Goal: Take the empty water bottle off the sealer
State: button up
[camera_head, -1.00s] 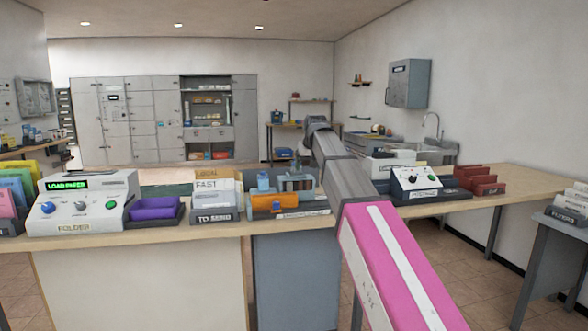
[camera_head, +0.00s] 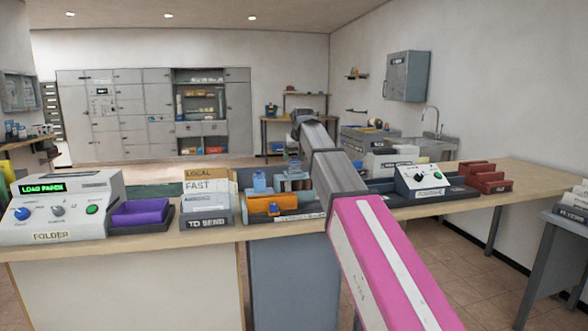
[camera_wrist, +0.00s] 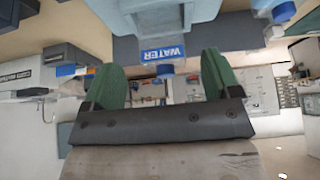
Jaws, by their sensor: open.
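In the wrist view, which is upside down, my gripper (camera_wrist: 160,85) is open, with two green fingers set wide apart. A bottle with a blue WATER label (camera_wrist: 163,54) shows between and just beyond the fingertips, its blue cap pointing down in the picture. I cannot tell whether a finger touches it. The pale blue shape around it cannot be told clearly as bottle or sealer. In the head view my arm reaches over the counter, and the gripper is not clearly visible.
The counter (camera_head: 222,236) holds a folder machine (camera_head: 62,207), a purple tray (camera_head: 140,212), a TO SEND rack (camera_head: 207,222), a machine with knobs (camera_head: 420,180) and red holders (camera_head: 485,178). Lockers (camera_head: 130,120) stand at the back.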

aim_at(295, 159)
jog(key=shift+w+x, duration=0.2)
jog(key=shift+x, duration=2.55)
jog(key=shift+a+r, duration=0.2)
jog(key=c, duration=1)
